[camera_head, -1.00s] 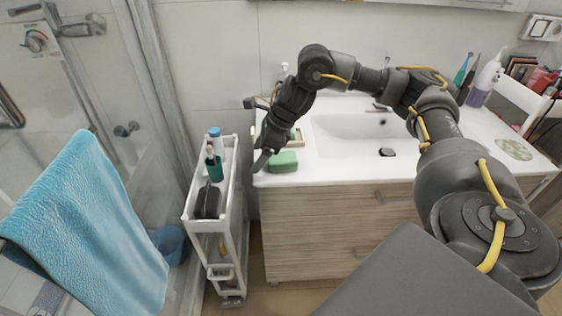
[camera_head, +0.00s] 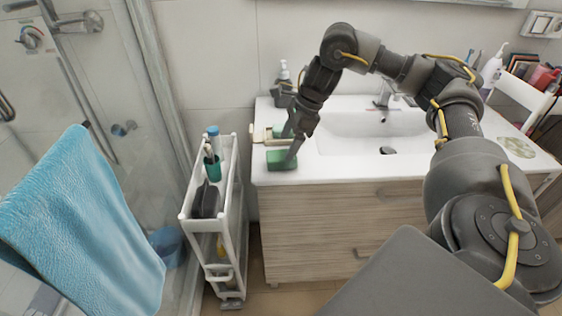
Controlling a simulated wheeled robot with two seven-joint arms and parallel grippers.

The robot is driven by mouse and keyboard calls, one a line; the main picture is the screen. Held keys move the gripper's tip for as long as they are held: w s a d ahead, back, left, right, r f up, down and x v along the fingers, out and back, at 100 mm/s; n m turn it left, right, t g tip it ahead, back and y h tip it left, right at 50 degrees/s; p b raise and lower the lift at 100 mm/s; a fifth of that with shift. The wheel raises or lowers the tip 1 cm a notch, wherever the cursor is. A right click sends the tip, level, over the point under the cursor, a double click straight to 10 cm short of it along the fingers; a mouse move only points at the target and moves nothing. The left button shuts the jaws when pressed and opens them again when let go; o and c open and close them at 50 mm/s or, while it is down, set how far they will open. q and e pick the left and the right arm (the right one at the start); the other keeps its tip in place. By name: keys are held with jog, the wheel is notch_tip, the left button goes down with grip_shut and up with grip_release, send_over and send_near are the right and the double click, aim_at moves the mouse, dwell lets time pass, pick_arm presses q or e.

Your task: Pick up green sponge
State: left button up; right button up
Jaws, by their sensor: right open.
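The green sponge (camera_head: 279,160) lies on the left front corner of the white sink counter. My right gripper (camera_head: 289,152) points down at the sponge from above, with its fingers open. One finger is in front of the sponge's right end and the other is toward its back side. I cannot tell whether the fingers touch it. My left gripper is not in view.
A pump bottle (camera_head: 284,76) and a pale wooden item (camera_head: 262,135) sit behind the sponge. The white cart (camera_head: 229,215) with a green cup (camera_head: 212,165) stands left of the cabinet. The sink basin (camera_head: 350,128) is to the right.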

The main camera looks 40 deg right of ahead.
aim_at(282, 154)
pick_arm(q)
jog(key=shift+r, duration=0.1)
pick_arm(e)
jog(key=shift+a+f, duration=0.1)
jog(key=p+x, duration=0.1)
jog(key=x, duration=0.3)
jog(key=shift+a+f, duration=0.3)
jog(key=shift+f, duration=0.15)
jog(key=c, duration=1)
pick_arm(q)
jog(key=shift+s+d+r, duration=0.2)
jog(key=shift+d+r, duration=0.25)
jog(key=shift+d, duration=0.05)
